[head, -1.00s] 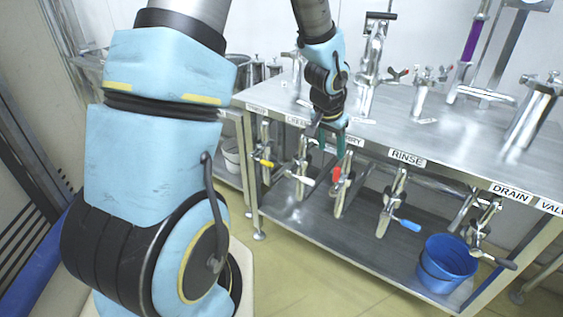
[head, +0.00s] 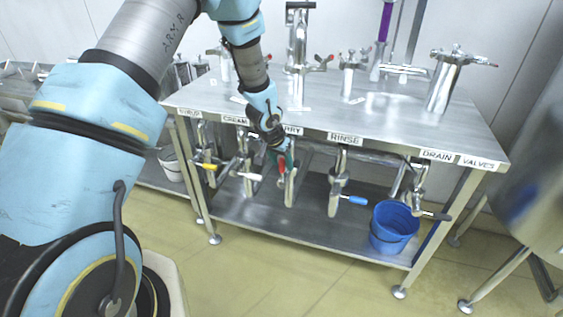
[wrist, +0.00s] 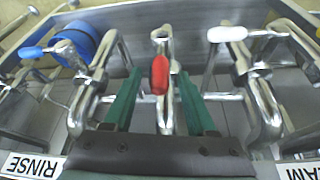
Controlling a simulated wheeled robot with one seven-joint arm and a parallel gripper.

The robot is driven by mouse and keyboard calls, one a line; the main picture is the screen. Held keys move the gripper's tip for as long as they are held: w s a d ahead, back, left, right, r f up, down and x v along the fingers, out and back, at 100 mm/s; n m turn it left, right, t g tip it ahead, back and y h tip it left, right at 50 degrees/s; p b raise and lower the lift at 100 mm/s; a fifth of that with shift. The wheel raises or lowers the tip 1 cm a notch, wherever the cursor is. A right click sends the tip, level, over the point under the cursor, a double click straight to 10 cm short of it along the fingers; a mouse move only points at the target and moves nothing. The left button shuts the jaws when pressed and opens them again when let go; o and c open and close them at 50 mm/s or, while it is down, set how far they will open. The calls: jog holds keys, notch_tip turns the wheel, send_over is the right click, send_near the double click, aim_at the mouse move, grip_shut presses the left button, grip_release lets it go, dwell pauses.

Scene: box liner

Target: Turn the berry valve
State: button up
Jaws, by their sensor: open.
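The berry valve has a red handle (head: 281,165) on a steel pipe (head: 291,187) under the table's front edge, below a partly hidden label ending in "RRY" (head: 292,130). The red handle also shows in the wrist view (wrist: 160,75), pointing toward the camera. My gripper (head: 272,158) is at the valve, with its green fingers spread. In the wrist view my gripper (wrist: 157,95) has one finger on each side of the red handle, with a visible gap on both sides. My gripper partly hides the valve top in the head view.
The white-handled cream valve (head: 247,176) and yellow-handled valve (head: 207,166) are to the left. The blue-handled rinse valve (head: 354,200) is to the right, then a blue bucket (head: 393,228) on the lower shelf. The steel table (head: 390,120) overhangs the valves.

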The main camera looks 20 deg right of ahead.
jog(key=shift+d+f, duration=0.1)
jog(key=shift+f, duration=0.15)
grip_shut()
dwell(0.3)
dwell(0.9)
